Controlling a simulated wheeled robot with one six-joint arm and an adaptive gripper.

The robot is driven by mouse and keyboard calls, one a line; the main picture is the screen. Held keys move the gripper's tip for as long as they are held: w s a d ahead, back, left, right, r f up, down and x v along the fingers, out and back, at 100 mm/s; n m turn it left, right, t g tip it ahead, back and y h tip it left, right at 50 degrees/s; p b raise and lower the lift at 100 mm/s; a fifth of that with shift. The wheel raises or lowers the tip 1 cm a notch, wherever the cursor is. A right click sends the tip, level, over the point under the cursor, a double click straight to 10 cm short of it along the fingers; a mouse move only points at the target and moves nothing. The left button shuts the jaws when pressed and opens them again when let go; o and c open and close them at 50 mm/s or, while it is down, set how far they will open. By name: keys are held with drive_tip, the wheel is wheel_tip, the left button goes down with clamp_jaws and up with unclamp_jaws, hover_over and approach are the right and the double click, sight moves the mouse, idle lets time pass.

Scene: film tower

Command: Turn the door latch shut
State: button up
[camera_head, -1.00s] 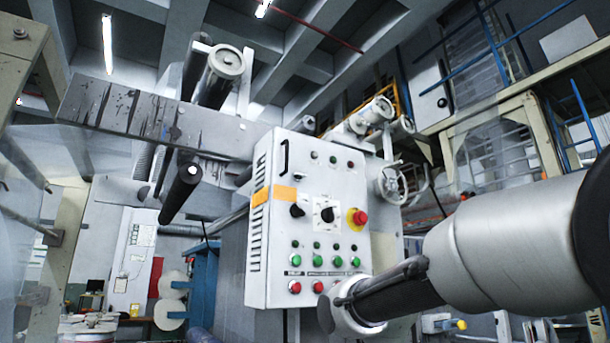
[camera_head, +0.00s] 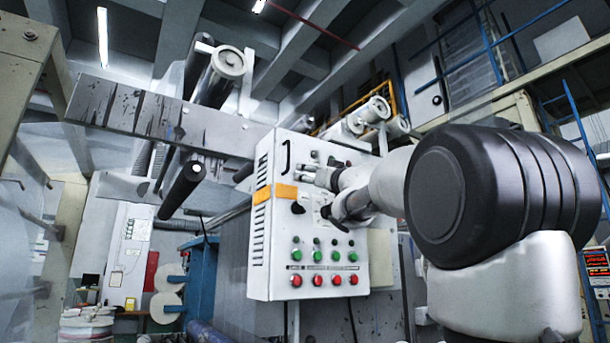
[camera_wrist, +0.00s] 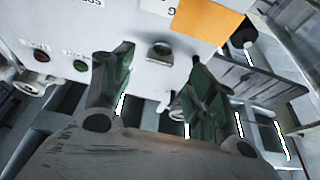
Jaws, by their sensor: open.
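The white control cabinet (camera_head: 270,255) stands in the middle of the head view, its door face toward me. In the wrist view a small metal fitting, which looks like the door latch (camera_wrist: 160,50), sits on the white panel between my fingertips. Its turn angle is not clear. My gripper (camera_head: 308,173) is at the upper left part of the door in the head view. In the wrist view my gripper (camera_wrist: 160,62) is open, with one finger on each side of the fitting and nothing held. Contact cannot be told. The latch is not clear in the head view.
A black handle (camera_head: 286,157) is at the door's upper left edge, above an orange label (camera_head: 286,191). A black knob (camera_head: 297,208) and rows of green (camera_head: 316,255) and red buttons (camera_head: 316,280) lie below. Dark rollers (camera_head: 183,190) and a grey beam (camera_head: 165,118) are at the left.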

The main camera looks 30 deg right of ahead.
sight(302, 173)
drive_tip(key=x, duration=0.4)
drive_tip(key=shift+w, duration=0.1)
drive_tip(key=c, duration=1)
